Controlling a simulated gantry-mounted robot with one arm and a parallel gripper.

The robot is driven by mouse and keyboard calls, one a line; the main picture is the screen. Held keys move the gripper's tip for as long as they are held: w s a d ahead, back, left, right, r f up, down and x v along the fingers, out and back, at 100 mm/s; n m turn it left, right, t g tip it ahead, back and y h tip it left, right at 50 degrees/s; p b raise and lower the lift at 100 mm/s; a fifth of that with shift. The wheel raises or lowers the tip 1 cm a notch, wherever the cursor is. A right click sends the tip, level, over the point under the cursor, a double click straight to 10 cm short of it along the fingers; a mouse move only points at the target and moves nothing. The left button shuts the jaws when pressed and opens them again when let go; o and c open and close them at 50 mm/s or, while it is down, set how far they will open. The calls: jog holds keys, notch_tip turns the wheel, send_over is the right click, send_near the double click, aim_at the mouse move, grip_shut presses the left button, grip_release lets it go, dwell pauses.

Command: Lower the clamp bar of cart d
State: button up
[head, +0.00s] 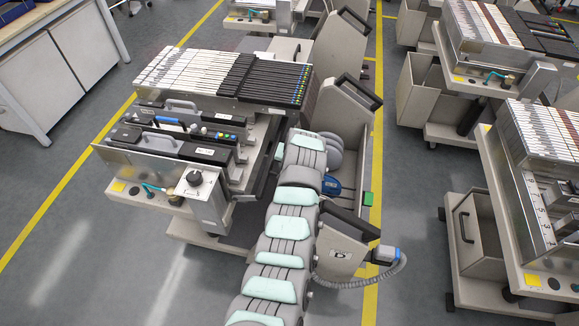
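Cart d (345,268) stands in the middle of the head view, with the letter D on its lower end panel. It carries a bank of white and black feeders (225,75), with a few separate feeder units with grey handles (168,140) in front of them. I cannot make out the clamp bar for certain. My arm rises from the bottom edge across the right side of the cart and bends downward near the cart's inner side. My gripper is hidden behind my arm, so its fingers and any contact do not show.
A black handle (350,223) and a blue-grey plug (385,254) on a hose are at the cart's near right end. Other loaded trolleys (470,225) stand to the right. A white cabinet (60,75) is at the upper left. The floor at the lower left is clear.

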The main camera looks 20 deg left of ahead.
jog(key=shift+w+a+f, duration=0.1)
jog(key=shift+w+f, duration=0.05)
jog(key=shift+f, duration=0.05)
grip_shut()
dwell(0.4)
dwell(1.1)
